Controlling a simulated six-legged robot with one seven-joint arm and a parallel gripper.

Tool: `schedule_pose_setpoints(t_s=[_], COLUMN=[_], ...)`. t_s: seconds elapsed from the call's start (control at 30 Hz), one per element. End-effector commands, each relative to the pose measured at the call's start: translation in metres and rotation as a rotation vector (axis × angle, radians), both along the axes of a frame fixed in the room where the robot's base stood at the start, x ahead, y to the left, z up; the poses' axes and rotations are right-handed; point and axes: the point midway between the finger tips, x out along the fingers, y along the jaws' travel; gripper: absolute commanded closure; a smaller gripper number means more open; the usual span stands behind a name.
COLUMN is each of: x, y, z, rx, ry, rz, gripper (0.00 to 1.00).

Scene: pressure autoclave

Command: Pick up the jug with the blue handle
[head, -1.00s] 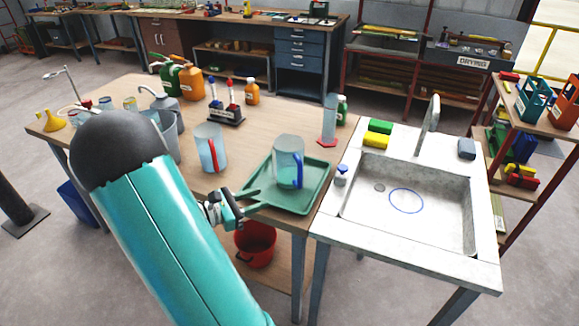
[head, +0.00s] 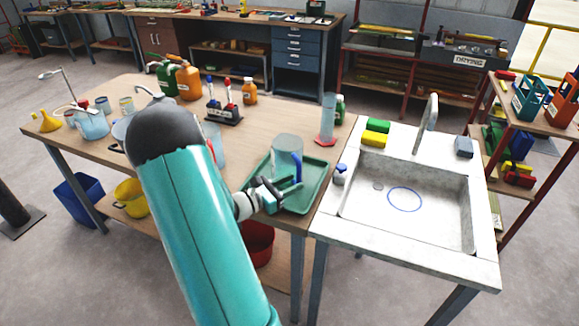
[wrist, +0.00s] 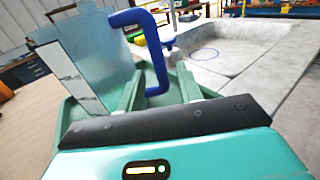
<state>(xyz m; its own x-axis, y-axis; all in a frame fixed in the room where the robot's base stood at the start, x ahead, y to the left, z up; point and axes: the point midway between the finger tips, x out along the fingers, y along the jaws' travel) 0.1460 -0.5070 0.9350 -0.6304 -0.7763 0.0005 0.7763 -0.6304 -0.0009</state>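The clear jug (head: 284,152) with a blue handle (head: 298,166) stands upright on the green tray (head: 321,184), its handle toward the right front. In the wrist view the jug body (wrist: 85,60) fills the left side. Its blue handle (wrist: 158,55) rises at the middle, between the lines of my two fingers. My gripper (head: 288,189) is low beside the handle, over the tray. In the wrist view my gripper (wrist: 160,76) has its fingers apart, one on each side of the handle's lower part. I cannot tell whether either finger touches it.
The sink (head: 410,205) adjoins the table on the right, with a small blue-capped bottle (head: 340,175) at its edge. A tall cylinder with a red base (head: 326,120) stands behind the tray. My arm partly hides a red-handled jug (head: 217,145). A red bucket (head: 259,240) sits below.

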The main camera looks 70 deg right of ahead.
Motion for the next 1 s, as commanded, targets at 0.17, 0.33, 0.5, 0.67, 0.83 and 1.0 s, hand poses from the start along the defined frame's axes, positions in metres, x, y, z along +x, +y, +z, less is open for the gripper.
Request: schedule_pose_setpoints(t_s=[0.17,0.33,0.5,0.67,0.83,1.0], x=[-0.017,-0.021,-0.020,-0.020,-0.020,-0.020], y=[-0.020,-0.025,-0.025,-0.025,-0.025,-0.025], z=[0.000,0.000,0.000,0.000,0.000,0.001], rx=[-0.001,0.000,-0.001,-0.001,-0.002,-0.001], ry=[-0.002,-0.001,-0.001,-0.001,-0.001,-0.002], rz=[-0.003,0.000,0.000,0.000,0.000,0.000], gripper=[0.64,0.64,0.72,1.00,1.00,1.00])
